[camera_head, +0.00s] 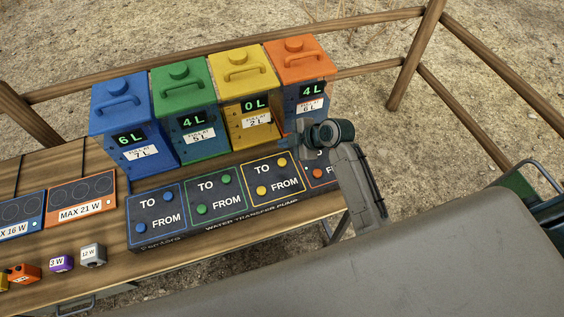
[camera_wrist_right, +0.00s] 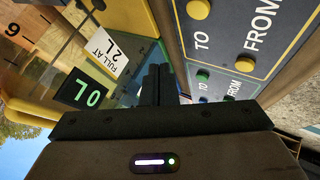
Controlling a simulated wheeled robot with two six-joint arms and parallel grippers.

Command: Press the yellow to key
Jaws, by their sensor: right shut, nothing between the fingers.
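The yellow TO key (camera_head: 281,167) is a round button on the yellow-outlined section of the dark water transfer pump panel (camera_head: 195,234). It also shows at the top of the right wrist view (camera_wrist_right: 198,9). The yellow FROM key (camera_head: 261,190) is below and left of it. My right gripper (camera_head: 287,143) is shut and empty, near the lower front of the yellow tank (camera_head: 243,80) and just beyond the TO key, apart from it as far as I can tell. Its fingers show in the wrist view (camera_wrist_right: 158,85). My left gripper is out of view.
Blue (camera_head: 120,110), green (camera_head: 186,105) and orange (camera_head: 300,65) tanks stand behind the panel. Their displays read 6 L, 4 L and 4 L; the yellow one reads 0 L. My right arm partly covers the orange panel section. Hotplates and small blocks lie at the left.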

